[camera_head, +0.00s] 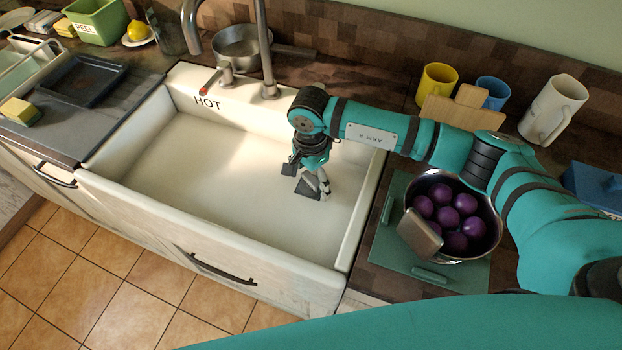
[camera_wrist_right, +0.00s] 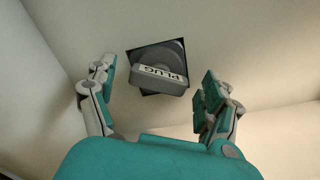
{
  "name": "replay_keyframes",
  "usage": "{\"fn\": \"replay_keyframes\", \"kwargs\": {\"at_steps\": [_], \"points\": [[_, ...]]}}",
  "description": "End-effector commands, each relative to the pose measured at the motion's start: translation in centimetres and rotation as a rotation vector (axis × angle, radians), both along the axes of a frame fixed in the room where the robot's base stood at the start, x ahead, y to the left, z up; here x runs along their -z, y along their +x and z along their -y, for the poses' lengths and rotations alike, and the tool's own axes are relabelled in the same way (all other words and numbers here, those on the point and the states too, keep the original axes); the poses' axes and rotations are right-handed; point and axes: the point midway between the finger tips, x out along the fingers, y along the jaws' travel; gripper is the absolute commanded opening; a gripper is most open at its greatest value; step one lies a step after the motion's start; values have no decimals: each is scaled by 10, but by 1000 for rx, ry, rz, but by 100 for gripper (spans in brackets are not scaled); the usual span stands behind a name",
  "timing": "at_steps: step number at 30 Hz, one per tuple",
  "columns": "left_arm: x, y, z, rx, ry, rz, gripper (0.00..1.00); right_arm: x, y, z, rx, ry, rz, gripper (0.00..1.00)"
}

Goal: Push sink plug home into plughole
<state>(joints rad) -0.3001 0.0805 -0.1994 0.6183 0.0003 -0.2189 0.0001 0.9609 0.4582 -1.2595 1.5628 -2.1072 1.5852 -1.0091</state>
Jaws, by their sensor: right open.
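The grey plug (camera_wrist_right: 160,71), with a bar labelled PLUG across its top, shows in the right wrist view. It sits at a dark square plughole (camera_wrist_right: 136,58) in the sink floor, whose dark corners show around it. I cannot tell how deep the plug sits. My right gripper (camera_head: 312,191) is down inside the white sink (camera_head: 220,170), near its right side. In the wrist view its fingers (camera_wrist_right: 157,92) are spread apart, one on each side of the plug, with gaps between. In the head view the gripper largely hides the plug. My left gripper is out of view.
A tap (camera_head: 265,50) and a metal pan (camera_head: 240,45) stand behind the sink. A bowl of purple balls (camera_head: 452,215) stands on a green board right of the sink, below my right arm. Mugs (camera_head: 437,84) line the back right. The sink's left half is clear.

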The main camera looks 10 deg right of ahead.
Motion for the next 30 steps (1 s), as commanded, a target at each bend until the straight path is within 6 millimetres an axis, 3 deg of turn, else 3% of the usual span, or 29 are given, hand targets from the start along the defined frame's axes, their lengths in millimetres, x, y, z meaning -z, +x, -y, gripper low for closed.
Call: {"fn": "replay_keyframes", "kwargs": {"at_steps": [9,15,20,30], "points": [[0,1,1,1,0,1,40,-67,2,0,0,2,6,84],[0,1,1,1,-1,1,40,-98,2,0,1,0,2,84],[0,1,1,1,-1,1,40,-108,2,-1,0,0,1,84],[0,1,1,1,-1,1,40,-109,1,0,0,0,0,84]]}}
